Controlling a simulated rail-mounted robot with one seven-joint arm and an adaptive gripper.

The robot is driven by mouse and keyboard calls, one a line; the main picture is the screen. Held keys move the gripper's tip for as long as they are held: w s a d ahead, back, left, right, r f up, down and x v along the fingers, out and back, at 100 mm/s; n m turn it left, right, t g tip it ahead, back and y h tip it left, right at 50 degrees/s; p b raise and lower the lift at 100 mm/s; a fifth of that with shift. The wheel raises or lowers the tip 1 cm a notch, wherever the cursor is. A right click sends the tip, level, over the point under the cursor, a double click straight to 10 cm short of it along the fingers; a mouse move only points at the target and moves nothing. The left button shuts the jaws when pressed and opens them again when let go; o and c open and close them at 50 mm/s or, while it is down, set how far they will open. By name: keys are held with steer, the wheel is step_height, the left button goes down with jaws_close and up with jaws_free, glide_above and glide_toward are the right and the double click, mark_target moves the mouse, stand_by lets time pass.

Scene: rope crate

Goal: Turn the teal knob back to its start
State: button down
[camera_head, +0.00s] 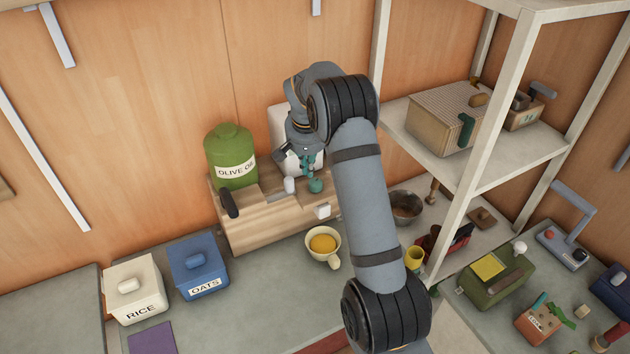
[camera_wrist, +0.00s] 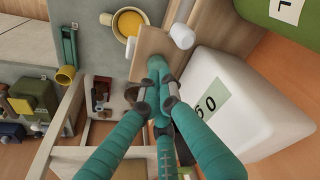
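The teal knob (camera_head: 315,186) is a small rounded shape at the right of the wooden block's top in the head view. My gripper (camera_head: 307,168) points down at it, with its teal fingers directly above or touching it. The knob's turn angle is not readable.
White RICE (camera_head: 133,288) and blue OATS (camera_head: 198,267) boxes stand left; a shelf post (camera_head: 497,150) rises right.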

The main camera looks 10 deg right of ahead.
mark_target(316, 185)
step_height(316, 185, down, 7)
steer(key=b, duration=0.5)
steer(key=shift+d+b, duration=0.15)
steer(key=shift+b, duration=0.25)
steer(key=shift+s, duration=0.1)
steer(key=shift+s+d+f, duration=0.1)
steer(key=shift+d+f, duration=0.05)
steer(key=shift+d, duration=0.3)
stand_by(0.3)
steer(key=shift+d+b, duration=0.1)
steer(key=shift+b, duration=0.25)
steer(key=shift+s+d+b, duration=0.3)
steer(key=shift+d+b, duration=0.15)
steer(key=shift+d, duration=0.15)
steer(key=shift+w+d, duration=0.35)
steer(key=shift+d, duration=0.1)
steer(key=shift+r, duration=0.2)
